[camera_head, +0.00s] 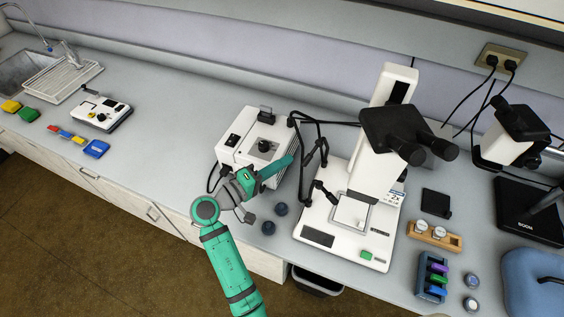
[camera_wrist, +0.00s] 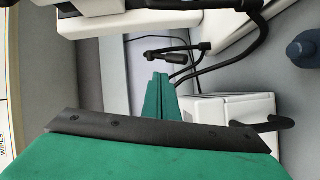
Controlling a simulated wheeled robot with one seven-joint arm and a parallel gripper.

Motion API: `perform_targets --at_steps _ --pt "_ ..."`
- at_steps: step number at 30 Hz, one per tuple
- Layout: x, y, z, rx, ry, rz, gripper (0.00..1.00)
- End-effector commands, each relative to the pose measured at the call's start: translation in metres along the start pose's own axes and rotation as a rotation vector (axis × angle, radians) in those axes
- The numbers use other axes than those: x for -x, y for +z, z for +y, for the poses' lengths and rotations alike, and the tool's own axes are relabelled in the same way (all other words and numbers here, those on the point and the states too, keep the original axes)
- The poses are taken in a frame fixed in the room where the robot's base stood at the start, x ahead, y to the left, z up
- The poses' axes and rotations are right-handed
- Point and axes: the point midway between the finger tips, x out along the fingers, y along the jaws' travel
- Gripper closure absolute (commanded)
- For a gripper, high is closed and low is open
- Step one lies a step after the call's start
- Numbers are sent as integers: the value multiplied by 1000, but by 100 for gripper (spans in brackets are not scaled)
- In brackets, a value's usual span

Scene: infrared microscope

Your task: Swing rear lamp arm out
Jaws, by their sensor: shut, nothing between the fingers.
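The white microscope (camera_head: 385,110) stands on the bench with black eyepieces. Two thin black jointed lamp arms are beside its left side: the rear lamp arm (camera_head: 322,143) is higher and further back, the front one (camera_head: 322,190) is low by the stage. In the wrist view a black lamp arm with a small head (camera_wrist: 178,58) is just beyond my fingertips. My gripper (camera_head: 290,161) is shut and empty, over the right side of the white lamp box (camera_head: 243,150), with its tip left of the rear arm and apparently apart from it. The wrist view shows the closed green fingers (camera_wrist: 160,80).

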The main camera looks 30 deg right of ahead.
Motion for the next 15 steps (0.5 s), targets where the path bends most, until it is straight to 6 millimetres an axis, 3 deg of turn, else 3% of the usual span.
perform_targets --at_steps 6,15 --pt "-39 1 0 -2 0 -4 100" --pt "-69 0 0 -2 0 -1 100"
